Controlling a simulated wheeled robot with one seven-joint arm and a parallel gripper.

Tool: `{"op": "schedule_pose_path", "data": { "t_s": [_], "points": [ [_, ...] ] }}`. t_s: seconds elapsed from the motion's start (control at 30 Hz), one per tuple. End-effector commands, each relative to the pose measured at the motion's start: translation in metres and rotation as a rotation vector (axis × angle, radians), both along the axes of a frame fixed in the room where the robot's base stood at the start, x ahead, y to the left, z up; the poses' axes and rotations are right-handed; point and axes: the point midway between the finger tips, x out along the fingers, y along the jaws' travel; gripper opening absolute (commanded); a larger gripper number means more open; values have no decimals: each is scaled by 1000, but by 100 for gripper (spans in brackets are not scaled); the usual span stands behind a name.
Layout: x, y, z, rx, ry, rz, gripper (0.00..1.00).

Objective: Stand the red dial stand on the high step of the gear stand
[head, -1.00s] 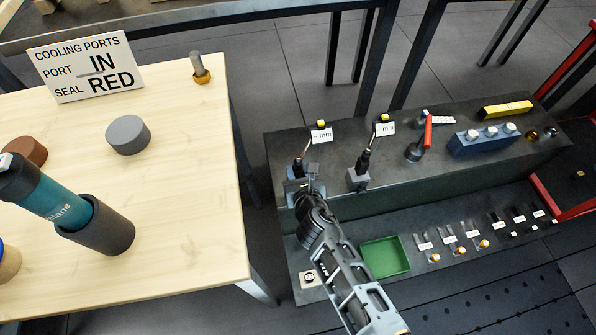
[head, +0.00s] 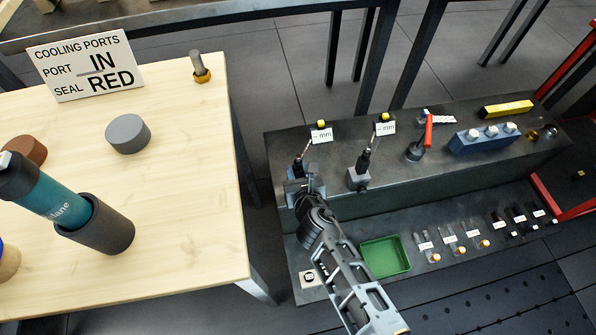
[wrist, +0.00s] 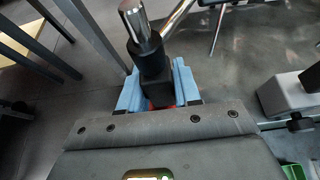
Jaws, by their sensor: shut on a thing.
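The gear stand is a dark two-level bench with a high step (head: 330,158) at the back and a low step in front. My gripper (head: 299,187) is at the left end of the high step. It is shut on a dial stand (head: 297,167) with a dark upright post. In the wrist view the stand's dark block and chrome post (wrist: 152,62) are between the blue finger pads (wrist: 155,90), with a little red low down. The fingers hide its base, so I cannot tell whether it touches the step.
A second dial stand (head: 359,176) with a grey base stands just right on the high step. Further right are a red-handled tool (head: 427,135), a blue block (head: 484,140) and a yellow bar (head: 507,109). A green tray (head: 385,257) lies on the low step. A wooden table (head: 180,190) is left.

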Motion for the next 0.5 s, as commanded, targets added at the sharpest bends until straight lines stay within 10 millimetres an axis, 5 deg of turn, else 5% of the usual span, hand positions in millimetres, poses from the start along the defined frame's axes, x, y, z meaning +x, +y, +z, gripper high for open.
{"op": "schedule_pose_path", "data": {
  "t_s": [0.37,0.4,0.5],
  "points": [
    [2,1,-2,3,-4,0,0],
    [2,1,-1,3,-5,0,35],
    [1,1,-2,2,-3,0,45]
  ]
}}
